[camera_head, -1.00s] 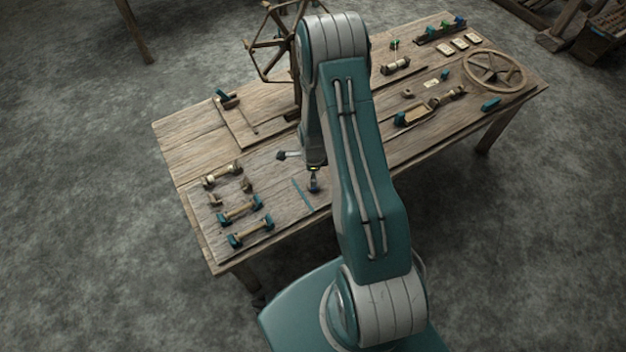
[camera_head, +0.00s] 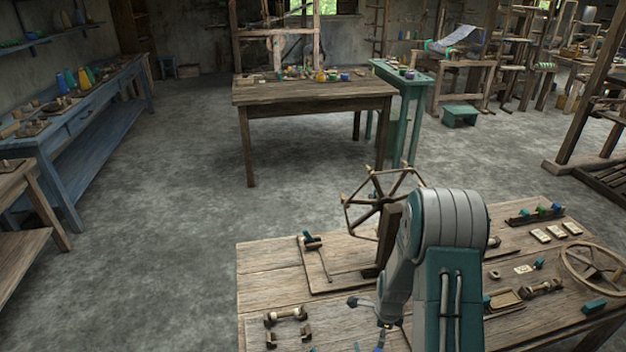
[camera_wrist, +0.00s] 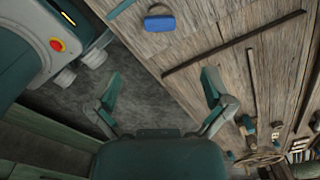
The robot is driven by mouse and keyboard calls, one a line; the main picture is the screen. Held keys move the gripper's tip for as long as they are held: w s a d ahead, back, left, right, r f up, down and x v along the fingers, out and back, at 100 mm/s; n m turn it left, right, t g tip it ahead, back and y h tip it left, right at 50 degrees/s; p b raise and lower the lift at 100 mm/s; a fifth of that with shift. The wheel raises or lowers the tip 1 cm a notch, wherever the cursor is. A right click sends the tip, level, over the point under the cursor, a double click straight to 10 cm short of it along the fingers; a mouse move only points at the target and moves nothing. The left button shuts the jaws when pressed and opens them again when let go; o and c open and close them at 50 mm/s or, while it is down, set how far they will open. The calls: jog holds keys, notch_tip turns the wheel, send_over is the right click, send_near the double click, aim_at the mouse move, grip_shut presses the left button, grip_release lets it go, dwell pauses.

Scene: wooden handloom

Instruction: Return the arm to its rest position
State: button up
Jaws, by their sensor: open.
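My teal and grey arm (camera_head: 447,270) is bent over the wooden worktable (camera_head: 268,268) at lower right in the head view. Its elbow is high and its forearm points down toward the tabletop. The lower end of the arm is cut off by the bottom edge there. In the wrist view my gripper (camera_wrist: 161,86) has its two fingers spread wide, with nothing between them. Grey floor and the table's edge show behind the fingers. A blue piece (camera_wrist: 160,23) lies on the boards beyond the fingertips.
A spoked wooden reel (camera_head: 383,203) stands on the worktable close beside the forearm. A spoked wheel (camera_head: 598,268) and small wooden parts lie right of the arm. A blue bench (camera_head: 95,125) is at left, another wooden table (camera_head: 310,94) behind. The floor between is open.

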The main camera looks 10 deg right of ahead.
jog(key=s+a+r+n+t, duration=0.15)
jog(key=r+n, duration=0.25)
jog(key=r, duration=0.5)
jog(key=s+a+r+n, duration=0.1)
jog(key=a+r+n, duration=0.2)
jog(key=r, duration=0.5)
jog(key=s+a+r+n+t, duration=0.15)
jog(key=r+n, duration=0.25)
jog(key=r, duration=0.5)
jog(key=s+a+r+n+t, duration=0.1)
jog(key=s+a+r+n, duration=0.2)
jog(key=s+r+n, duration=0.3)
jog(key=s+a+r+n+t, duration=0.1)
jog(key=s+a+r+n, duration=0.2)
jog(key=s+r+n, duration=0.3)
jog(key=shift+s+a+r+n+t, duration=0.15)
jog(key=shift+s+a+n+t, duration=0.15)
jog(key=shift+s, duration=1.35)
